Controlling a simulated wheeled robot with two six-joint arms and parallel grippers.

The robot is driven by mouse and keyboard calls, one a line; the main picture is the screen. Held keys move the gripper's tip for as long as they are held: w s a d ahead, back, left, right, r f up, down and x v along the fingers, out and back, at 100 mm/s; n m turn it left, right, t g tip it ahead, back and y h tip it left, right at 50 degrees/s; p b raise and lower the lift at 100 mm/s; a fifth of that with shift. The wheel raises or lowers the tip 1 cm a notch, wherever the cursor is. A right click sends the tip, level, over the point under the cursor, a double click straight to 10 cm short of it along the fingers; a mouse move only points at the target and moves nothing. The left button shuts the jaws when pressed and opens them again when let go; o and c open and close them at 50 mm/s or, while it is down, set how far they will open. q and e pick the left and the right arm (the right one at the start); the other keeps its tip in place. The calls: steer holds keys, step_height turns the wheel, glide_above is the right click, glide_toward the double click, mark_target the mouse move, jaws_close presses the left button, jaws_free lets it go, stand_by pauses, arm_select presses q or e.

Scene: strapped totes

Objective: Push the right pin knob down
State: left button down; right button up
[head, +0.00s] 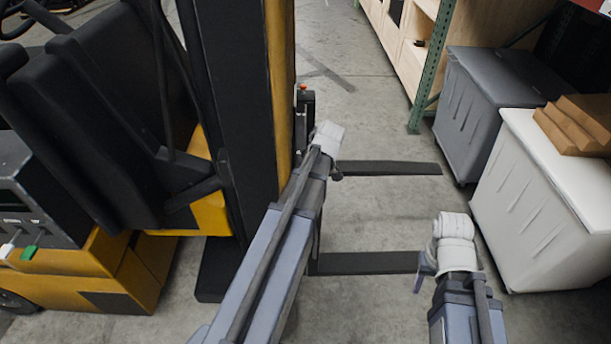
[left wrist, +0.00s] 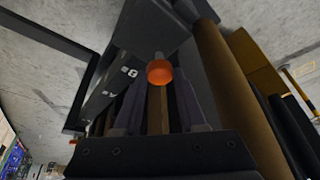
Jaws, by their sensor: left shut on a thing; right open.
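An orange pin knob (left wrist: 160,72) shows in the left wrist view, between the tips of my left gripper (left wrist: 160,80), which is shut on it. In the head view my left arm reaches to the fork carriage, and its wrist hides the fingers and the knob there. Another orange knob (head: 303,87) shows in the head view, on top of a black post at the far fork. My right gripper (head: 424,272) is open, apart from the knobs, near the tip of the near fork (head: 365,263); its fingers are only partly visible.
The yellow and black forklift (head: 110,270) fills the left. Its far fork (head: 390,168) runs out low over bare floor. A grey tote (head: 470,110) and a white tote (head: 540,200) with brown boards (head: 575,122) stand at right, beside a green rack post (head: 430,70).

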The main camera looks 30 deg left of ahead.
stand_by(0.4)
arm_select(q)
step_height(320, 180, down, 3)
steer(key=b, duration=0.2)
steer(key=shift+r+b, duration=0.1)
steer(key=shift+b, duration=0.3)
steer(key=shift+s+d+r, duration=0.1)
steer(key=shift+r, duration=0.1)
steer(key=c, duration=0.9)
jaws_free()
steer(key=shift+o, duration=0.8)
steer(key=shift+w+f, duration=0.15)
steer(key=shift+w, duration=0.05)
steer(key=shift+s, duration=0.1)
steer(key=p+v, duration=0.7)
steer(key=shift+r, duration=0.4)
